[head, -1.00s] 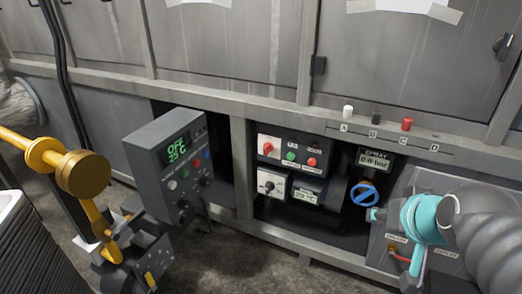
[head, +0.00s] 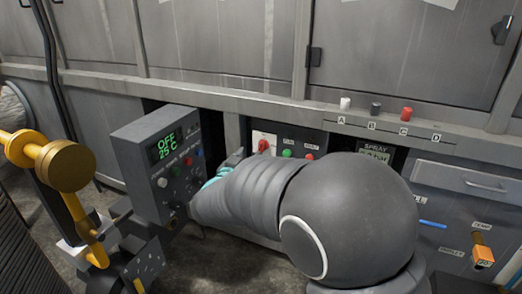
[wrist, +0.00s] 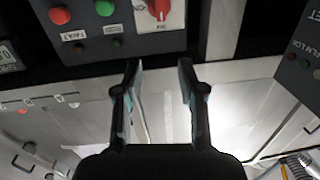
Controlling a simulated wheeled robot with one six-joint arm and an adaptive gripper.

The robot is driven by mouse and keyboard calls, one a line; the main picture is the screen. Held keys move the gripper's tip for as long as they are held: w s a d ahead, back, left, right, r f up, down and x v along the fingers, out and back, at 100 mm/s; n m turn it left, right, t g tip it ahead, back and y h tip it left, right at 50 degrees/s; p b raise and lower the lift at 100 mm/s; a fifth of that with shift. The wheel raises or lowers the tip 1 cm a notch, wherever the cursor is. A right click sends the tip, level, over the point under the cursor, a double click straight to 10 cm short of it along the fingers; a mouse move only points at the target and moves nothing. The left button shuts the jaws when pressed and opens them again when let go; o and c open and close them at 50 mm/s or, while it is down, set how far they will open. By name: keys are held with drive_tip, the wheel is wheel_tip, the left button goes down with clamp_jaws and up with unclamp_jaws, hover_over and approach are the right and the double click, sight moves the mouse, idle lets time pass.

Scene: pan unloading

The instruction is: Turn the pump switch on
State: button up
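A red rotary switch on a white plate (head: 264,141) sits on the control panel under the machine; I take it for the pump switch, though no pump label is readable. In the wrist view the red switch (wrist: 159,9) is at the top edge and partly cut off. Its visible end is beside the OFF marking, with ON to the left. My gripper (wrist: 160,70) is open and empty, its two fingertips apart below the switch in the picture and not touching it.
Beside the switch are a green button (wrist: 105,8) and a red button (wrist: 61,15). A grey control box (head: 160,165) reading OFF 25 °C stands close at the left. A yellow pipe (head: 50,160) is further left. A drawer (head: 462,180) and orange handle (head: 482,252) are at the right.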

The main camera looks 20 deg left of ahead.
sight(260, 145)
drive_tip(key=shift+h, duration=0.8)
drive_tip(key=w+f, duration=0.1)
drive_tip(key=w, duration=0.3)
drive_tip(key=w+f, duration=0.1)
drive_tip(key=w, duration=0.3)
drive_tip(key=w+f+b, duration=0.1)
drive_tip(key=w, duration=0.2)
drive_tip(key=shift+w+a, duration=0.35)
drive_tip(key=shift+w, duration=0.05)
clamp_jaws()
